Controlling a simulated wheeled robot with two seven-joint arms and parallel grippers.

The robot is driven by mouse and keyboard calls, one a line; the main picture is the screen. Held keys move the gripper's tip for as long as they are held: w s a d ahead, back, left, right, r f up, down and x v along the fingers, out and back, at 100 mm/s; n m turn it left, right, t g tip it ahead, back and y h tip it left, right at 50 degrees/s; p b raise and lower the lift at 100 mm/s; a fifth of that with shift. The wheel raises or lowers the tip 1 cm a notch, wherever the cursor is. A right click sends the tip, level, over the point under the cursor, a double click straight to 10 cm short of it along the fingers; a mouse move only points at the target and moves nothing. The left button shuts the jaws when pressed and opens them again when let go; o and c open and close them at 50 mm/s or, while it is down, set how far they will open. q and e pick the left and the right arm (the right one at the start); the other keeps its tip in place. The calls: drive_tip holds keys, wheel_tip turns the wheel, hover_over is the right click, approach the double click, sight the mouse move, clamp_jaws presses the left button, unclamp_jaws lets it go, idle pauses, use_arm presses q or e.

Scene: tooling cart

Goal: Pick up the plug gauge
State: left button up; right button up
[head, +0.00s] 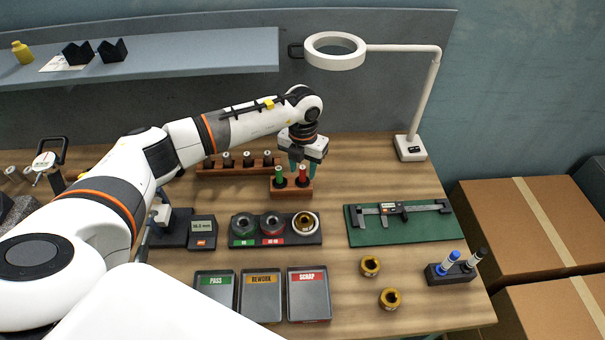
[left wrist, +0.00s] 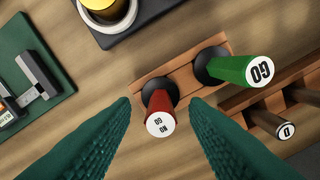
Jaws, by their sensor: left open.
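A red plug gauge with a white NO GO cap stands upright in a small wooden block (head: 292,193). Its red handle (head: 302,176) is partly under my left gripper in the head view. A green plug gauge marked GO (head: 279,180) stands beside it in the same block. My left gripper (head: 302,164) is open, pointing down over the block. In the left wrist view the red gauge (left wrist: 161,120) shows between the two green fingers, with gaps at both sides. The green gauge (left wrist: 240,70) is outside the right finger. My right gripper is not in view.
A long wooden rack (head: 237,170) with several dark gauges stands behind the block. A dark tray of rings (head: 275,240) lies in front. A caliper on a green mat (head: 420,228) and a magnifier lamp (head: 410,148) stand to the right.

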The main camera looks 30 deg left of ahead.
use_arm(q)
drive_tip(key=shift+f, duration=0.7)
clamp_jaws()
drive_tip(key=shift+r, duration=0.1)
drive_tip(key=shift+w+r, duration=0.1)
drive_tip(key=shift+r, duration=0.2)
wheel_tip(320, 180, up, 9)
drive_tip(key=b, duration=0.3)
drive_tip(key=shift+f, duration=0.15)
drive_tip(key=shift+r, duration=0.7)
wheel_tip(320, 180, up, 4)
drive_tip(key=p, duration=0.2)
drive_tip(key=shift+f+p, duration=0.15)
drive_tip(key=shift+p, duration=0.2)
